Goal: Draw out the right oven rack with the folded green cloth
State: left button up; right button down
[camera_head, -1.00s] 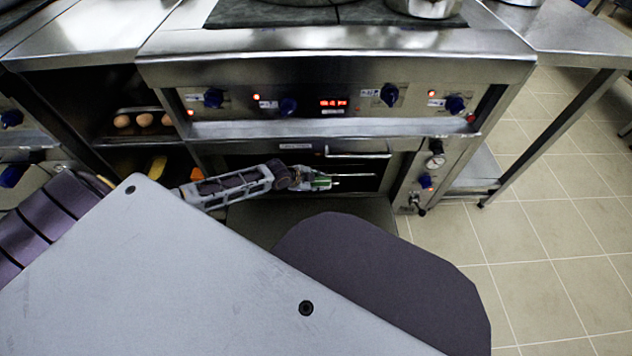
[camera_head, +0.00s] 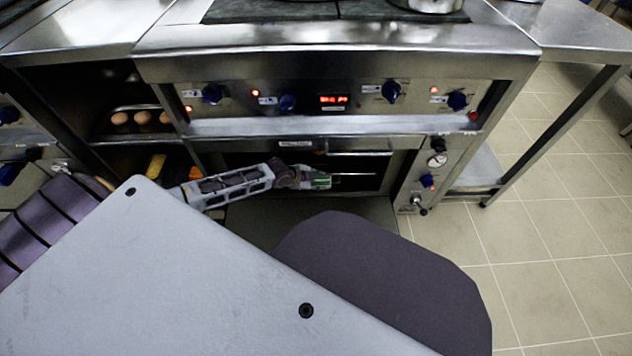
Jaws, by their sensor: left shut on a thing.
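My left gripper (camera_head: 319,181) is at the oven opening, low under the control panel, its arm coming in from the left. It is shut on the folded green cloth (camera_head: 321,181), a small green patch at the fingers. The oven rack (camera_head: 355,174) shows as thin bright bars just right of the gripper, inside the dark oven. The cloth is against or very near the rack's front; whether the fingers grip the rack through it is too small to tell. My right gripper is not in view.
The stove front with blue knobs (camera_head: 391,92) and a red display overhangs the oven (camera_head: 290,160). Eggs (camera_head: 143,118) sit on a shelf at left, with a yellow thing (camera_head: 156,167) below. A side table (camera_head: 570,30) stands right, over open tiled floor (camera_head: 540,230).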

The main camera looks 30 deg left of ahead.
pick_arm(q)
jog(key=shift+f, duration=0.15)
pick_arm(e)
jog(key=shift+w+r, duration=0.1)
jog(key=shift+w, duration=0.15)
pick_arm(q)
jog(key=shift+f, duration=0.15)
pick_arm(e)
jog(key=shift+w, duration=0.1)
pick_arm(q)
jog(key=shift+w+a+f+b, duration=0.2)
jog(key=shift+f+b, duration=0.15)
jog(key=shift+b, duration=0.15)
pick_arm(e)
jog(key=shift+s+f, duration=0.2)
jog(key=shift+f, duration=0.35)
pick_arm(q)
jog(key=shift+w+f, duration=0.1)
jog(key=shift+f, duration=0.1)
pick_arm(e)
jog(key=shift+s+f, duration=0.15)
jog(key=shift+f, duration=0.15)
pick_arm(q)
jog(key=shift+w+f+b, duration=0.1)
jog(key=shift+f+b, duration=0.15)
jog(key=shift+b, duration=0.2)
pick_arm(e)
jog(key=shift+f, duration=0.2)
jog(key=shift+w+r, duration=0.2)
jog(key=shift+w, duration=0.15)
